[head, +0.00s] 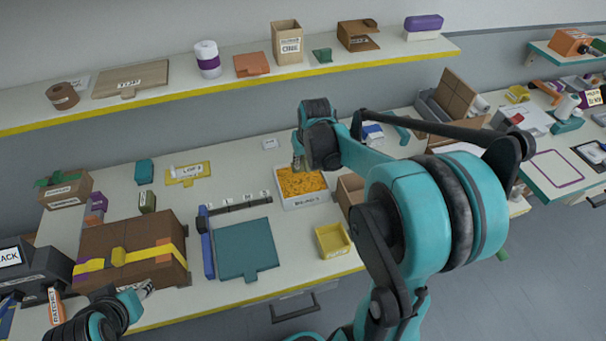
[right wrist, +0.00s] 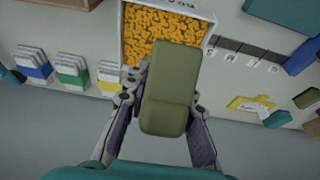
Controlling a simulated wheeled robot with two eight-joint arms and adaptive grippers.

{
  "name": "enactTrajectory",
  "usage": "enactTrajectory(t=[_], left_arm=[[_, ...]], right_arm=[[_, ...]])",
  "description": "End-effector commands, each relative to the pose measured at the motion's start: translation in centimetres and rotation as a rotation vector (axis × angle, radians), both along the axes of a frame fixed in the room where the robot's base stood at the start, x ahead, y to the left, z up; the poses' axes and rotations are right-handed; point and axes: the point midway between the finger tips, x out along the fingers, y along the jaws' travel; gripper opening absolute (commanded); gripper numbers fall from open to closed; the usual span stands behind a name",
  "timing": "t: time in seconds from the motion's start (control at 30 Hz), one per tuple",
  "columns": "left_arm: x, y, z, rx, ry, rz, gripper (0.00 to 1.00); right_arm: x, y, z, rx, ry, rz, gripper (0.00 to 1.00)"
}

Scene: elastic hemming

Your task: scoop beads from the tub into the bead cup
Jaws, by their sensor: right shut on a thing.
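The white tub (head: 315,204) of orange beads (head: 300,181) stands mid-table in the head view. It also shows at the top of the right wrist view (right wrist: 125,42), full of beads (right wrist: 160,25). My right gripper (head: 298,162) is above the tub's back side. In the right wrist view it (right wrist: 166,95) is shut on an olive-green blocky piece (right wrist: 167,88), perhaps the scoop, whose far end overlaps the tub. Whether it holds beads is hidden. A yellow open container (head: 333,240), possibly the bead cup, stands in front of the tub. My left gripper (head: 142,290) is low at left; its jaw state is unclear.
A teal mat (head: 244,250) and blue bar (head: 208,245) lie left of the yellow container. A large cardboard box (head: 130,240) with yellow tape stands further left. Several card stacks (right wrist: 72,70) stand beside the tub. A shelf (head: 180,90) runs behind.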

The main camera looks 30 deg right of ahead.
Motion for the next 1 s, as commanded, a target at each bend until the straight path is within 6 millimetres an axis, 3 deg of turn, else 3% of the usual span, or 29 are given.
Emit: enactTrajectory(t=[0.13, 1.0], left_arm=[[0.00, 0.00, 0.00, 0.000, 0.000, 0.000, 0.40], [0.00, 0.00, 0.00, 0.000, 0.000, 0.000, 0.40]], right_arm=[[-0.03, 0.01, 0.96, 0.000, 0.000, 0.000, 0.00], [-0.01, 0.00, 0.94, 0.000, 0.000, 0.000, 0.00]])
